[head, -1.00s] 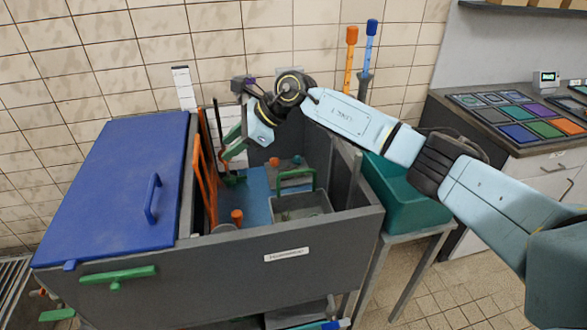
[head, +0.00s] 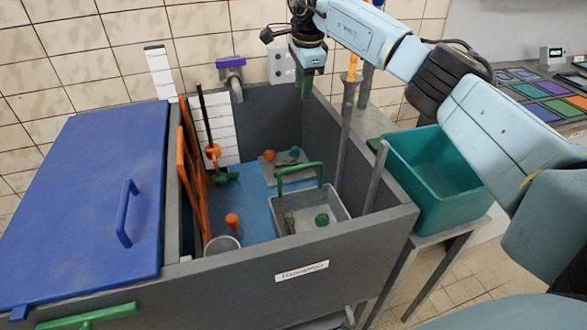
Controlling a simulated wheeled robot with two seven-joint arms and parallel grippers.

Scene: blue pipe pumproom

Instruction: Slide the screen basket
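The screen basket (head: 337,208) is a grey open box with an upright green handle (head: 299,168) across its top. It sits inside the grey tank (head: 310,258), towards the right, and holds a green ball (head: 321,219) and some greenish debris. My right gripper (head: 306,88) points down above the tank's back part, apart from the handle and higher in the picture. Nothing shows between its fingers, and their gap cannot be made out. My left gripper is not in view.
A blue lid (head: 85,205) covers the tank's left part. An orange frame (head: 188,165) and a dark rod with a green foot (head: 205,130) stand left of the basket. A grey post (head: 347,125) rises behind it. A teal bin (head: 440,195) stands to the right.

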